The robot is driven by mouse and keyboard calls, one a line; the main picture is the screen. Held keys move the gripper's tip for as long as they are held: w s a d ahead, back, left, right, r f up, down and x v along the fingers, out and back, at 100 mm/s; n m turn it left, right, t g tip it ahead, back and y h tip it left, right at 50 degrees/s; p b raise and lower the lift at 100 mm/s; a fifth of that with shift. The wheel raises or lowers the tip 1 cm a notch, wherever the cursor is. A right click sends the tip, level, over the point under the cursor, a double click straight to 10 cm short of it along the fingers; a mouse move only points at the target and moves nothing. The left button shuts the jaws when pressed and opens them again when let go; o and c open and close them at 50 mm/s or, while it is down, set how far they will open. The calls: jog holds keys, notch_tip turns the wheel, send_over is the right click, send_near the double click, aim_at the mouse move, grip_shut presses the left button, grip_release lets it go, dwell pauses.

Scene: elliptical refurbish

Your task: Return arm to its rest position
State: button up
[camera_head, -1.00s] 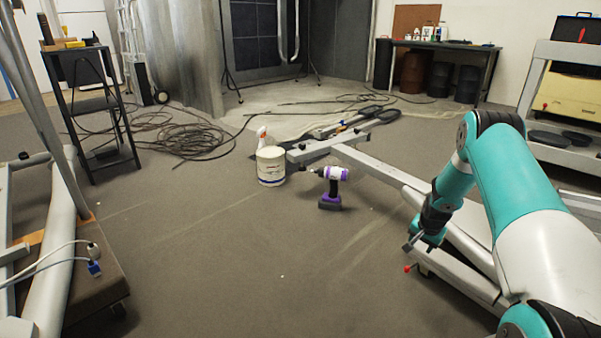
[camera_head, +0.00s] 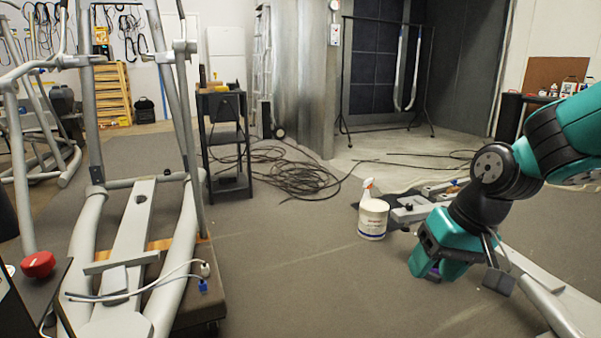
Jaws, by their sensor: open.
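My teal-and-black arm reaches in from the right edge in the head view. My gripper (camera_head: 438,268) hangs at its end, pointing down, with its fingers apart. Nothing shows held in it. A grey pad on thin bars (camera_head: 498,282) hangs beside the gripper.
A white bucket (camera_head: 372,220) and a spray bottle (camera_head: 367,189) stand left of my gripper. A grey machine frame (camera_head: 128,235) and a red knob (camera_head: 38,264) are at left. Coiled cable (camera_head: 295,178) lies near a black stand (camera_head: 224,138). Floor between is clear.

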jog(key=s+a+r+n+g+y+p, duration=0.1)
jog(key=s+a+r+n, duration=0.25)
jog(key=s, duration=0.55)
jog(key=s+a+r+n+g+p, duration=0.1)
jog(key=s+a+r+n, duration=0.25)
jog(key=s, duration=0.65)
notch_tip(320, 180, up, 38)
jog(key=p, duration=3.8)
jog(key=shift+w+f+m, duration=0.2)
jog(key=shift+w+m, duration=0.2)
jog(key=shift+w, duration=0.05)
